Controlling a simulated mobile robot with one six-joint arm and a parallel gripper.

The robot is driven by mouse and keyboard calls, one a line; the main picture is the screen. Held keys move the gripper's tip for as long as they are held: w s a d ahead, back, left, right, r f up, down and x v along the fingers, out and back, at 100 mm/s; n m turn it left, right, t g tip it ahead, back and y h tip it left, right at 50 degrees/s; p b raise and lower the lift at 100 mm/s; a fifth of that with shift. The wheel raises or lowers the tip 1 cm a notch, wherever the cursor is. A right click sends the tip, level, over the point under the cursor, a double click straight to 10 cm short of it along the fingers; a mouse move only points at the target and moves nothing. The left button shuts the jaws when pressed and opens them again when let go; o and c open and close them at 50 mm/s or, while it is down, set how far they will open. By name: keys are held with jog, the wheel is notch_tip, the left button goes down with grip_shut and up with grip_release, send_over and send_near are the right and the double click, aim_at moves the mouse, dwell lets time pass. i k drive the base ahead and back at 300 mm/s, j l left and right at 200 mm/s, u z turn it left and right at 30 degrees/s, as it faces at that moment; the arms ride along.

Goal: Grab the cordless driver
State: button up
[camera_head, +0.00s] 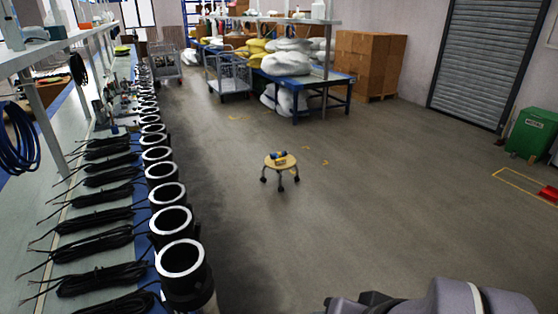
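A small blue and yellow object (278,155) lies on top of a low round wooden stool (281,167) in the middle of the floor. It may be the cordless driver, but it is too small to tell for sure. The stool has dark legs and stands alone. Part of my own arm shows at the bottom right edge, far in front of the stool. The fingers of my gripper do not show.
A long bench (85,240) with black cables and a row of black tubes runs along the left. A blue table (335,88) with sacks, a cart (230,77), cardboard boxes (370,62) and a green bin (532,133) stand further back. Floor around the stool is clear.

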aim_at(278, 162)
jog(key=i+l+u, duration=0.1)
jog(key=i+l, duration=0.45)
jog(key=l, duration=0.25)
jog(key=i+l+u, duration=0.15)
jog(key=l, duration=0.3)
jog(key=i+j, duration=0.15)
jog(key=i, duration=1.3)
jog(key=i+j, duration=0.15)
jog(key=i, duration=1.25)
jog(key=i+l, duration=0.15)
jog(key=i, duration=1.25)
jog(key=i+l, duration=0.15)
jog(key=i, duration=1.2)
jog(key=l+z, duration=0.05)
